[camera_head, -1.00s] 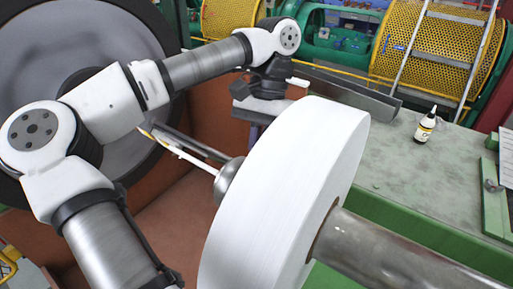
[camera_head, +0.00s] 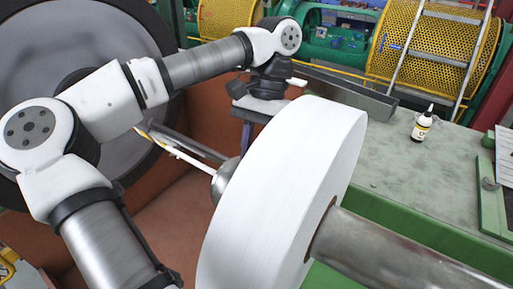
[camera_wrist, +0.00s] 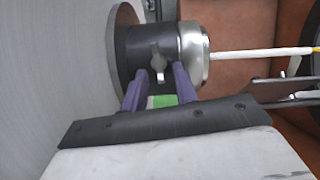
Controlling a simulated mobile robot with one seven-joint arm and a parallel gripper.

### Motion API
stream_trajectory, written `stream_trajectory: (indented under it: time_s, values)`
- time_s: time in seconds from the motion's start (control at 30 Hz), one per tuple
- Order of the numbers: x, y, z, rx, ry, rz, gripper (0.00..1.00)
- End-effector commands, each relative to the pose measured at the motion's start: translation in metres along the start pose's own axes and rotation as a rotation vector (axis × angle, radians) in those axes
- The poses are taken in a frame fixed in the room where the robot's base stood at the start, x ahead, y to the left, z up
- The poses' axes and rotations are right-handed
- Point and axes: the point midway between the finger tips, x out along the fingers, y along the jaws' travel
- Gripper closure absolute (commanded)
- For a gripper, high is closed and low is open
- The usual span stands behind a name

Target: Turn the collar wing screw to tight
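The collar wing screw (camera_wrist: 158,61) is a small grey metal wing on the dark collar (camera_wrist: 138,47) in the wrist view. Its wing points roughly along the picture's height. My gripper (camera_wrist: 158,78) has two purple fingers, apart, one on each side of the screw's lower end. Whether either finger touches the screw, I cannot tell. A silver rounded hub (camera_wrist: 194,52) sits right of the collar and also shows in the head view (camera_head: 224,180). In the head view my gripper (camera_head: 246,132) is partly visible behind the white reel, which hides the screw.
The large white reel (camera_head: 285,190) stands close beside the collar, on a thick metal shaft (camera_head: 385,255). A thin white-and-yellow rod (camera_head: 185,155) extends from the hub. A green bench (camera_head: 395,165) with a small bottle (camera_head: 422,125) is at the right.

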Motion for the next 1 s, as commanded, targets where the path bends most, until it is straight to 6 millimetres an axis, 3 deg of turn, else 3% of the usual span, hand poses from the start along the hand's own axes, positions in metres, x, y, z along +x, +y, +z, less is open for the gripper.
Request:
stream_trajectory:
  time_s: [0.27,0.5,0.8,1.0]
  values:
    - [-0.003,0.0,0.0,-0.001,-0.001,-0.001,0.71]
    - [-0.031,0.0,-0.001,-0.006,0.002,-0.004,0.71]
    - [-0.056,0.001,-0.062,0.0,0.001,0.0,0.71]
    - [-0.07,0.001,-0.092,0.0,0.0,0.0,0.71]
